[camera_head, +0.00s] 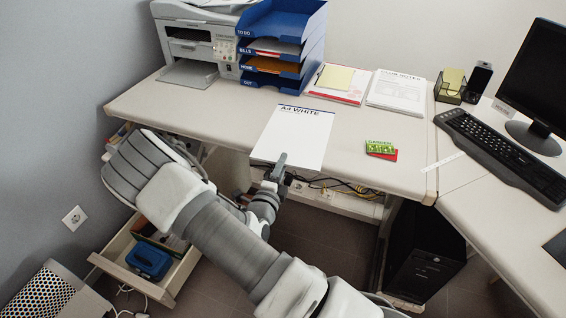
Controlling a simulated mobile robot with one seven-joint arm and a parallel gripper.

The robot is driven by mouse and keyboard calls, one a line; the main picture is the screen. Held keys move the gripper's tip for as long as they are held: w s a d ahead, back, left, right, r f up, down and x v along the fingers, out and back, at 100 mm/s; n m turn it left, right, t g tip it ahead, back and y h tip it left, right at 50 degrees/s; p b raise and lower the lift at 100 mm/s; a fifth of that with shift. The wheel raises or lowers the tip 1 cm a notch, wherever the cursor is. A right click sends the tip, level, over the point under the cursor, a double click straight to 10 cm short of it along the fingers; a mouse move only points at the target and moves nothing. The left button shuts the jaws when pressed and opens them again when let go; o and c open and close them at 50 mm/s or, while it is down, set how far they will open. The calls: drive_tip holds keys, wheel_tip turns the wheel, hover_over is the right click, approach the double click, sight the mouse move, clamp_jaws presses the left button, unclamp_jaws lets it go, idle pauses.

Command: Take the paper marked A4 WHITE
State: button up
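The paper marked A4 WHITE (296,134) lies on the desk, a white sheet with a dark blue band along its top edge. Its near edge is at the desk's front edge. My gripper (279,165) is at the paper's near left edge, in front of the desk edge. One finger shows upright against the sheet. I cannot tell whether the gripper touches the paper or is closed on it.
A blue letter tray (283,45) and a printer (197,38) stand at the back left. Other papers (397,92) lie behind. Small cards (381,149) lie to the right. An open drawer (184,272) is below left.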

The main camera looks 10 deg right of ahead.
clamp_jaws()
drive_tip(key=shift+r, duration=0.2)
idle(1.1)
wheel_tip(320, 180, up, 2)
drive_tip(key=p, duration=0.2)
drive_tip(key=shift+r+p, duration=0.15)
drive_tip(key=shift+p, duration=0.2)
